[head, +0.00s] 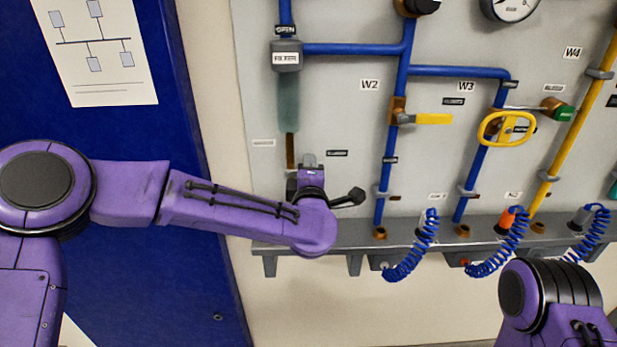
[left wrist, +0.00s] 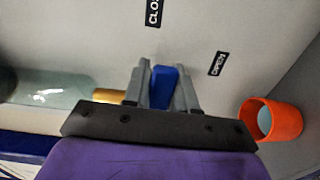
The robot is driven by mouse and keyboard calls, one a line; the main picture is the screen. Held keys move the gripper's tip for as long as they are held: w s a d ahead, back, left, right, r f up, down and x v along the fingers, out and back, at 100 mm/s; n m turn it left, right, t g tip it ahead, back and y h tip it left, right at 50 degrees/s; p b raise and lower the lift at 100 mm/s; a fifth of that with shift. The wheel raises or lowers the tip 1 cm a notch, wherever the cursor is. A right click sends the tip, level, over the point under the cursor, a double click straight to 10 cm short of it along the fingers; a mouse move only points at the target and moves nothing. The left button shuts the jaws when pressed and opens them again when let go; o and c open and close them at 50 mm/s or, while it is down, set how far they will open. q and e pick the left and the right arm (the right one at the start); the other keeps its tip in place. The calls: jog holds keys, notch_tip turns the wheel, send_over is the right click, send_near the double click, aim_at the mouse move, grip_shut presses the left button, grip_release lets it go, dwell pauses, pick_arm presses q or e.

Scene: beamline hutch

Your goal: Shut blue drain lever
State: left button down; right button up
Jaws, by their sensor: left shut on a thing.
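The blue drain lever (left wrist: 163,86) shows in the left wrist view between the two grey fingers of my left gripper (left wrist: 162,80), which is shut on it. A brass fitting (left wrist: 108,96) is just left of the fingers, beside the clear filter bowl (left wrist: 52,91). Black labels reading CLO…, partly cut off, and OPEN are on the panel beyond the fingertips. In the head view my left gripper (head: 309,160) is at the panel, right below the filter (head: 287,55) and its greenish bowl. The lever is hidden there. My right gripper is out of view.
An orange cup-like ring (left wrist: 272,120) sits right of my gripper in the left wrist view. In the head view, a yellow-handled valve (head: 432,119), a yellow handwheel (head: 492,128) and coiled blue hoses (head: 412,250) are to the right. A grey ledge (head: 345,236) runs below.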

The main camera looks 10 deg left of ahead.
pick_arm(q)
jog(key=shift+r+n, duration=0.2)
jog(key=shift+n, duration=0.1)
dwell(0.4)
jog(key=c, duration=1)
grip_release()
jog(key=s+d+b, duration=0.1)
jog(key=s+b, duration=0.2)
jog(key=s, duration=0.7)
jog(key=shift+s+d, duration=0.2)
jog(key=shift+d, duration=0.15)
